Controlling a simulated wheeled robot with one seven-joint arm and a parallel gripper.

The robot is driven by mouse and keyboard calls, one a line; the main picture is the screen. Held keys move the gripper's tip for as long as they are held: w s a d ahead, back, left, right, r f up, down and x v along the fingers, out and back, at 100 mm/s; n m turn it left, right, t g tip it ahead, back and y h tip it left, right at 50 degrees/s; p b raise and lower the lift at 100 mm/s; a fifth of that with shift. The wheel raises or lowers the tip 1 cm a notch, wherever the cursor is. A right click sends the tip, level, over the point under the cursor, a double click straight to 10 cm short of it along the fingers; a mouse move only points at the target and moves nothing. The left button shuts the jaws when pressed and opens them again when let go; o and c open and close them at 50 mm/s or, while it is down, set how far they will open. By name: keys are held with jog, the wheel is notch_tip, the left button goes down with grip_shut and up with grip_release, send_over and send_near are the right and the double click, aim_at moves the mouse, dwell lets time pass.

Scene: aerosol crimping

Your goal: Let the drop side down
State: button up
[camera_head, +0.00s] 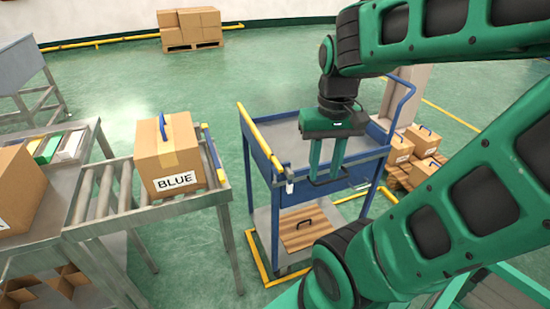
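A blue trolley (247,168) with a grey top deck stands in the middle of the camera_head view. A yellow rail (259,136) runs along its left side, with a small pale fitting (290,186) at the near corner. A blue side panel (310,191) closes the near edge, with a dark handle (328,181) on it. I cannot tell for certain which of these is the drop side. My green gripper (328,172) points down over the near edge. Its two fingers are apart with a gap between them, their tips close to the dark handle. Whether they touch it is unclear.
A roller conveyor (142,190) left of the trolley carries a carton marked BLUE (168,158). A yellow and blue bar (213,152) edges its right end. Cartons on a pallet (398,180) stand right of the trolley. A brown board (302,228) lies on the lower shelf. A floor gap separates conveyor and trolley.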

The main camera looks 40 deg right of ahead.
aim_at(278, 164)
jog(key=w+r+n, duration=0.2)
jog(key=w+n, duration=0.1)
jog(key=w, duration=1.4)
notch_tip(278, 164, down, 10)
jog(key=shift+w+d+f, duration=0.1)
jog(key=shift+w+f, duration=0.05)
jog(key=shift+c, duration=0.6)
grip_shut()
